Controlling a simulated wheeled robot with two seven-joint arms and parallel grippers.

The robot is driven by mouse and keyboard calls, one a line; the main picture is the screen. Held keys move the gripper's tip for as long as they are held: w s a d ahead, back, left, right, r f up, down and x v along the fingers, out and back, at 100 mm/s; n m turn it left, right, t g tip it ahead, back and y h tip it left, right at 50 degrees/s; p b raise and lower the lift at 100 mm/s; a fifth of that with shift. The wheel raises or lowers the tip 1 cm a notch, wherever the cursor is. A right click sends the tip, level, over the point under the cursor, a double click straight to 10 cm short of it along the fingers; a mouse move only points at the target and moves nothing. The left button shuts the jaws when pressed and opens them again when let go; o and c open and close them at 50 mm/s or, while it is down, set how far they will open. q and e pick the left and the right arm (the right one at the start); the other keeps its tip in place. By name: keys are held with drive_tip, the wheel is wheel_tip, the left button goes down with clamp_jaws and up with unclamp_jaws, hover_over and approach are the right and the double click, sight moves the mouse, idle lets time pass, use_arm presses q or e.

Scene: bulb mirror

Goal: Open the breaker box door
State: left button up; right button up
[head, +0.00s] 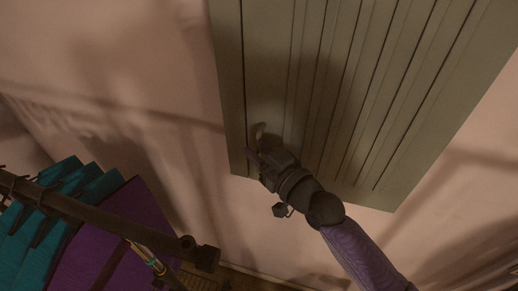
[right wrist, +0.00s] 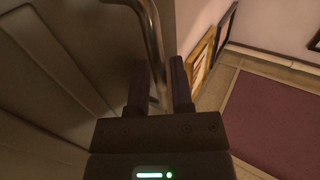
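The breaker box door (head: 345,75) is a large grey-green grooved panel on the wall in the head view. It looks shut; it also shows at the left of the right wrist view (right wrist: 50,70). A curved metal handle (right wrist: 153,35) stands off it near its edge. In the head view the handle (head: 260,130) is small, near the lower left corner. My right gripper (head: 257,156) is at the handle. In the right wrist view its two fingers (right wrist: 160,82) are apart, with the handle bar running between them. Firm contact is not clear. My left gripper is not in view.
At the lower left, teal and purple cloths (head: 110,235) hang from a dark bar (head: 110,218). The wall left of the door (head: 150,100) is bare. Framed pictures (right wrist: 205,60) lean against a wall beyond the gripper, beside a purple rug (right wrist: 275,120).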

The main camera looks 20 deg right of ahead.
clamp_jaws()
idle(1.4)
